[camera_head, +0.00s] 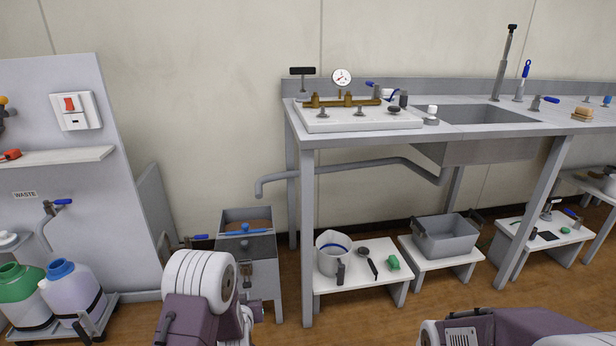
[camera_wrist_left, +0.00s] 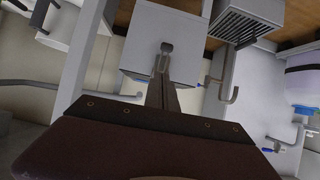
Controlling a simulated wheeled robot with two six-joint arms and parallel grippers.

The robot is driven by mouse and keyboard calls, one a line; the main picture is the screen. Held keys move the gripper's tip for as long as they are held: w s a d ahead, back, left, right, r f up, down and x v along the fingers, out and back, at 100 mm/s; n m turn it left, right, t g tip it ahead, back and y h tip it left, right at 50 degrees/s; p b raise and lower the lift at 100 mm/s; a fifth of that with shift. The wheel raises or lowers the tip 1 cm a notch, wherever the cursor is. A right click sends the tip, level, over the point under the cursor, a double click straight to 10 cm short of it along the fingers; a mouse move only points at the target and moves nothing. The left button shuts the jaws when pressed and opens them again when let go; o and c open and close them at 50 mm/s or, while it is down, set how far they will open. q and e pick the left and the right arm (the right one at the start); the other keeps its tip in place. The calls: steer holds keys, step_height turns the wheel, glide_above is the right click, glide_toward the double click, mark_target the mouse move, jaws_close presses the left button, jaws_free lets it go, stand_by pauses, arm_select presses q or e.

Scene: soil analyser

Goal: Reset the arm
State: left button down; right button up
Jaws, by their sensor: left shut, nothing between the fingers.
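My left arm (camera_head: 200,290) rises from the lower edge of the head view, with a white ribbed joint and purple links. Its gripper is hidden in that view. In the left wrist view, my left gripper (camera_wrist_left: 165,82) points away from a dark brown body, its narrow fingers together and empty. Beyond the fingertips is a grey box with a small hook-like part on its face; I cannot tell if they touch. My right arm (camera_head: 500,328) shows at the lower right of the head view; its gripper is out of frame.
A grey bin (camera_head: 247,217) stands behind my left arm. Green and white jugs (camera_head: 28,300) stand at far left. A steel sink bench (camera_head: 460,103) fills the right, with low white stools (camera_head: 372,283) beneath. A bent grey pipe (camera_head: 340,163) hangs under the bench.

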arm_select(q)
step_height(320, 180, up, 18)
steer(key=s+d+h+p, duration=0.1)
steer(key=s+d+p, duration=0.2)
steer(key=s+d+f+m+g+h, duration=0.15)
steer(key=s+g, duration=0.25)
steer(key=s, duration=0.4)
steer(key=s+f+g, duration=0.3)
steer(key=s, duration=0.6)
steer(key=s+f+m+g, duration=0.1)
steer(key=s+f+g, duration=0.25)
steer(key=s, duration=0.45)
step_height(320, 180, up, 39)
steer(key=p, duration=3.8)
steer(key=shift+w+d, duration=0.15)
steer(key=shift+d, duration=0.1)
